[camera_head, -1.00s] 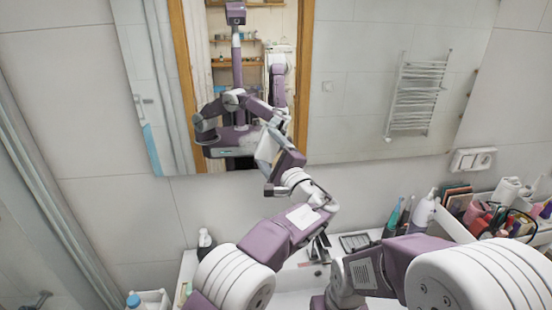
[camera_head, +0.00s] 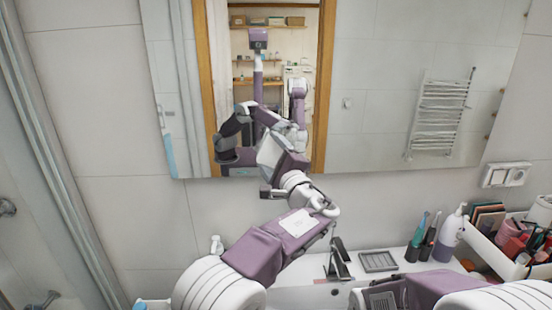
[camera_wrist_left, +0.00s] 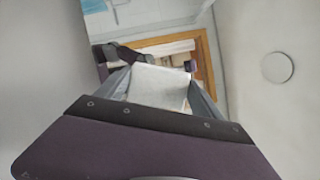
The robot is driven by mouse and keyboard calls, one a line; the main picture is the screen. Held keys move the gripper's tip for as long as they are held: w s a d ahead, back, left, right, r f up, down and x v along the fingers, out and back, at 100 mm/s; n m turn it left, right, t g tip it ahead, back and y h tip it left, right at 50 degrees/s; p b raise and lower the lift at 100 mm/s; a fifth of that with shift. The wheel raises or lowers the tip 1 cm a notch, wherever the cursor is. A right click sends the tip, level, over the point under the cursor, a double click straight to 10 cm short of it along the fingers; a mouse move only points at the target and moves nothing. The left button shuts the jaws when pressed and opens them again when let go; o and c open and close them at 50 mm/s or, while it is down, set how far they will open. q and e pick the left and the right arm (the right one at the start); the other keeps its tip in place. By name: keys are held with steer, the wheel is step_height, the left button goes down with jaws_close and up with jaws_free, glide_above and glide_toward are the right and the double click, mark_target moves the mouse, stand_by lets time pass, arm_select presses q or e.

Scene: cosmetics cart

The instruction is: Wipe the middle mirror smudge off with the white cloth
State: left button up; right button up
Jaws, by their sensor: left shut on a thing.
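The mirror (camera_head: 385,100) hangs on the tiled wall and reflects my body and a doorway. My left gripper (camera_head: 268,150) is in front of the mirror's lower part, left of its middle. It is shut on the white cloth (camera_wrist_left: 158,86), which shows as a pale flat piece between the two fingers in the left wrist view. In the head view, the cloth is hard to tell from the gripper and its reflection. I cannot tell whether the cloth touches the glass. No smudge can be made out. My right gripper is out of view.
Below is a white washbasin counter with a dark tap (camera_head: 339,262), a grey soap dish (camera_head: 378,261), toothbrushes and a pump bottle (camera_head: 449,231). A white box of cosmetics (camera_head: 483,243) stands at the right. A wall socket (camera_head: 506,175) is right of the mirror.

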arm_select(q)
steer(key=a+b, duration=0.2)
steer(key=shift+a+f+b, duration=0.35)
steer(key=shift+a+b, duration=0.05)
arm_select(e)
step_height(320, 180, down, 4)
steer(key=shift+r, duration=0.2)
arm_select(q)
steer(key=shift+a+r, duration=0.15)
steer(key=shift+a, duration=0.25)
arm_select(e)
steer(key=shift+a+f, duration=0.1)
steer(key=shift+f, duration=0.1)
arm_select(q)
steer(key=shift+r+p, duration=1)
steer(key=shift+r, duration=0.55)
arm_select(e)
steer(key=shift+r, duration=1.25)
arm_select(q)
steer(key=shift+f, duration=0.1)
